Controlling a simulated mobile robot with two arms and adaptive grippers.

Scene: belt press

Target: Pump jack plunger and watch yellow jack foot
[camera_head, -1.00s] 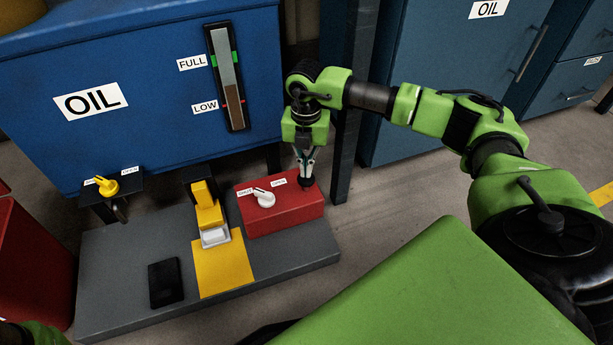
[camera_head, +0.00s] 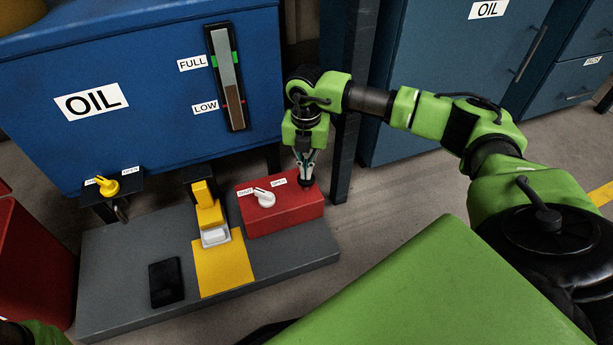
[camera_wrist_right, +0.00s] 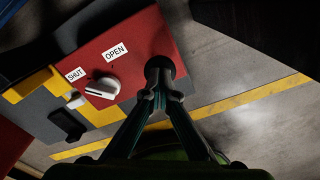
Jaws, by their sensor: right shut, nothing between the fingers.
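The jack is a red box (camera_head: 285,215) on a grey base plate. Its black plunger knob (camera_head: 305,184) stands at the box's right end; it also shows in the right wrist view (camera_wrist_right: 158,66). My right gripper (camera_head: 307,176) points down with its fingers shut and empty, their tips at the top of the knob. In the right wrist view the fingertips (camera_wrist_right: 158,92) meet at the knob and hide part of it. The yellow jack foot (camera_head: 209,213) is left of the box, just above a pale block (camera_head: 215,236); I cannot tell if they touch. My left gripper is out of view.
A white SHUT/OPEN lever (camera_head: 264,198) sits on the red box, close to the plunger. A blue OIL tank (camera_head: 140,110) stands behind, with a yellow valve (camera_head: 107,186). A black flat device (camera_head: 166,282) lies on the plate. Floor to the right is clear.

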